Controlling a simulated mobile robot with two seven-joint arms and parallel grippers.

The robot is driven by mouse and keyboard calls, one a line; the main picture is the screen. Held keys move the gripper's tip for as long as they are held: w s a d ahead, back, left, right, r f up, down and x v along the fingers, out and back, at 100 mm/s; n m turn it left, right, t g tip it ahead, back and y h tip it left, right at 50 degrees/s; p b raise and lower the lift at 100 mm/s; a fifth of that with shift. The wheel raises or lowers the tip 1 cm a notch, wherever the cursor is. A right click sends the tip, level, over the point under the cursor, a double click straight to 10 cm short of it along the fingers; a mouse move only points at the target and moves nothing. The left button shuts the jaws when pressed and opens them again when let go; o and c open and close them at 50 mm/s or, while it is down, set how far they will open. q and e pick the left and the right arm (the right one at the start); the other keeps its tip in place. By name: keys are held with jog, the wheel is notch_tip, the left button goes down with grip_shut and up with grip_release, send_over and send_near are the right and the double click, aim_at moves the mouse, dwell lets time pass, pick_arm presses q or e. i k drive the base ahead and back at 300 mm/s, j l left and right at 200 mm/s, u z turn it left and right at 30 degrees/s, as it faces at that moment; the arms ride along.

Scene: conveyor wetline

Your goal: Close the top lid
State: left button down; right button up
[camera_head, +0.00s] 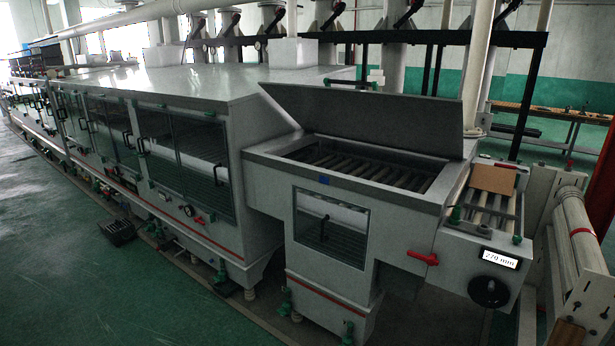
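The top lid (365,119) is a flat grey panel, standing open and tilted back along the rear edge of the grey machine section (262,166). The opening under it is uncovered, and a row of rollers (370,169) shows inside. Neither of my grippers is in view.
A long grey conveyor housing (170,80) with glass-fronted doors runs off to the left. A roller outfeed (490,208) with a brown board (494,178), a red handle (422,257) and a black hand wheel (488,291) is at the right. The green floor (60,260) at front left is mostly clear.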

aim_at(430, 125)
jog(key=i, duration=1.35)
jog(key=i+j+z, duration=0.1)
jog(key=i, duration=1.2)
jog(key=i+j+z, duration=0.3)
jog(key=i+z, duration=0.15)
jog(key=i, duration=0.15)
jog(key=i+j+z, duration=0.95)
jog(key=j, duration=0.3)
jog(key=j+z, duration=0.2)
